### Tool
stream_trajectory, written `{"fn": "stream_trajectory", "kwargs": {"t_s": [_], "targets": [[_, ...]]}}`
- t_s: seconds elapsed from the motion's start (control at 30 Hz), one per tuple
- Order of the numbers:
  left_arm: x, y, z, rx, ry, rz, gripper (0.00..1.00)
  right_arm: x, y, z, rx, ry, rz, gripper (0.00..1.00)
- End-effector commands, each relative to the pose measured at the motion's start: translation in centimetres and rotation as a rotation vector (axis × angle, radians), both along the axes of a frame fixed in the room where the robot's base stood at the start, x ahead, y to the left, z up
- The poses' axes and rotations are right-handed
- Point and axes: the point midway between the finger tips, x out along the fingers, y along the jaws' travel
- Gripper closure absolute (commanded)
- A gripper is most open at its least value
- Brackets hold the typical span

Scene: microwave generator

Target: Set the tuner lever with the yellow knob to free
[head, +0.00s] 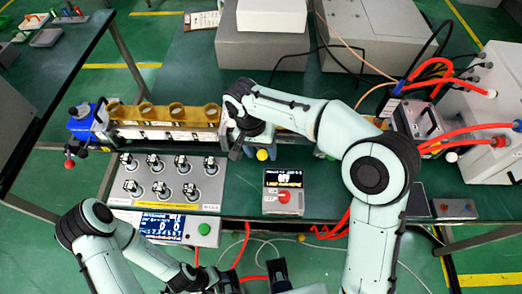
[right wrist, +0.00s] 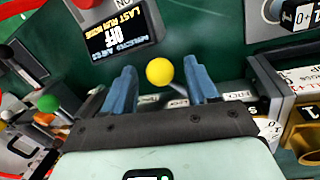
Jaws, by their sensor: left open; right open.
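The yellow knob (head: 262,154) sits at the end of a thin lever at the front of the long waveguide assembly (head: 165,130). In the right wrist view the yellow knob (right wrist: 160,71) lies between the two blue fingertips of my right gripper (right wrist: 160,80), which is open, with a gap on each side. The lever rod runs from the knob down to the right; its base and most of its label are hidden. My left gripper (head: 255,277) is open and empty at the bottom of the head view, away from the knob.
A display box (head: 283,200) reading OFF, with a red button, stands in front of the knob. A grey panel of several black-handled switches (head: 170,182) is to the left. A blue unit with a red knob (head: 80,125) stands at far left. Red cables (head: 440,90) run at right.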

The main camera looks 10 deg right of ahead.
Motion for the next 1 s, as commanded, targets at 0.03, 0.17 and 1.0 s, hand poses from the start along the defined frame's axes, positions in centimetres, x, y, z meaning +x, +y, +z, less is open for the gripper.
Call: {"fn": "stream_trajectory", "kwargs": {"t_s": [0.03, 0.17, 1.0], "targets": [[0.0, 0.0, -0.03, 0.0, 0.0, 0.0, 0.4, -0.02, -0.01, -0.16, 0.0, 0.0, 0.0, 0.42], [0.01, 0.0, -0.02, 0.0, 0.0, 0.0, 0.4, -0.02, -0.02, -0.22, 0.0, 0.0, 0.0, 0.42], [0.08, 0.0, 0.22, 0.0, -0.001, 0.0, 0.4, 0.05, 0.04, -0.11, -0.007, -0.003, -0.062, 1.0]]}}
